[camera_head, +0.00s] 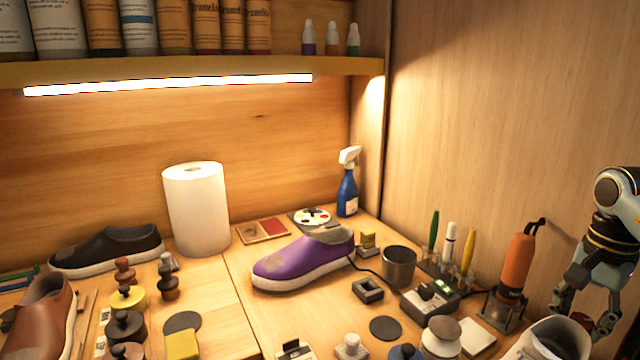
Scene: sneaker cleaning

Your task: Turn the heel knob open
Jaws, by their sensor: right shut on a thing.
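My right gripper (582,322) points down at the lower right, at the heel end of a pale grey-white sneaker (552,341). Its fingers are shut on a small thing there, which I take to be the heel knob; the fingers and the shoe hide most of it. The sneaker is cut off by the bottom edge, so what it rests on does not show. How far the knob is turned cannot be told. My left gripper is not in view.
A metal cup (398,267), a small grey device (430,298) and a purple sneaker (300,261) stand farther left. The wooden side wall (520,120) rises behind.

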